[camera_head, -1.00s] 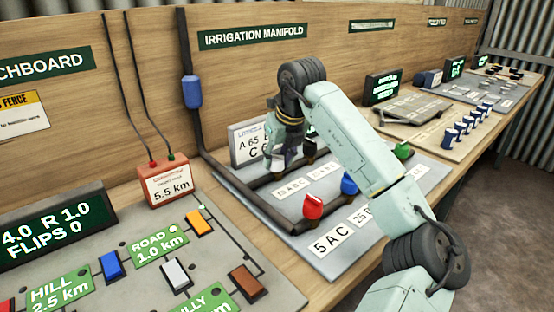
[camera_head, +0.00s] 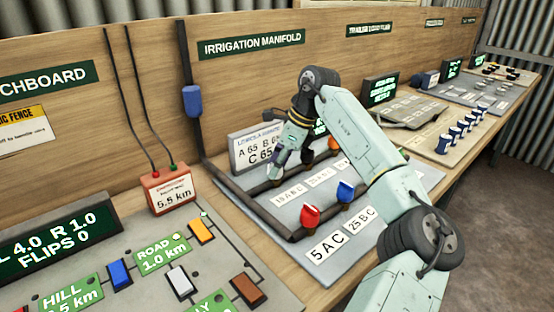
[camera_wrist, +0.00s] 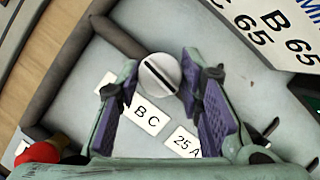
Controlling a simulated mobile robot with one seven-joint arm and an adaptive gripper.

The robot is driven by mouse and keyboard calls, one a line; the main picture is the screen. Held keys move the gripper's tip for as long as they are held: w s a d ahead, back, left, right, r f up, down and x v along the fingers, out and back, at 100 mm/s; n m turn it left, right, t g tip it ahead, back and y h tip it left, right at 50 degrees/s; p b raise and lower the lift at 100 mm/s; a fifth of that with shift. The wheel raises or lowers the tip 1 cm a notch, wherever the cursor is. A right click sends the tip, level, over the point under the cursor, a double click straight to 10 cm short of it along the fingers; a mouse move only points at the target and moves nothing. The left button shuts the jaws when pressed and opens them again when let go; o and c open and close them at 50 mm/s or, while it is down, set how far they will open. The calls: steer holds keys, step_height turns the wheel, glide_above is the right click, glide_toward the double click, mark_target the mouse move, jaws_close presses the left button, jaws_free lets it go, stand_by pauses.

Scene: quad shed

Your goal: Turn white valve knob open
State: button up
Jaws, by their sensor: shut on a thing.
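The white valve knob (camera_wrist: 160,75) is round with a dark slot across its face, which runs diagonally in the wrist view. My gripper (camera_wrist: 157,78) has its two purple-padded fingers on either side of the knob and is shut on it. In the head view my gripper (camera_head: 276,172) points down over the irrigation manifold panel (camera_head: 262,222), at its back left part. My fingers hide the white knob there. The red knob (camera_head: 310,216) and the blue knob (camera_head: 345,191) stand on the front pipe.
An orange knob (camera_head: 333,143) shows behind my arm. A sign with letters and numbers (camera_head: 252,152) stands close behind my gripper. Dark pipes (camera_head: 265,217) frame the panel. A red box reading 5.5 km (camera_head: 170,190) and the switchboard panel (camera_head: 212,270) lie to the left.

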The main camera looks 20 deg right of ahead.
steer(key=shift+n+p, duration=0.3)
steer(key=shift+n, duration=0.2)
steer(key=shift+g, duration=0.3)
steer(key=o, duration=1.1)
steer(key=shift+o, duration=0.2)
steer(key=v, duration=1.2)
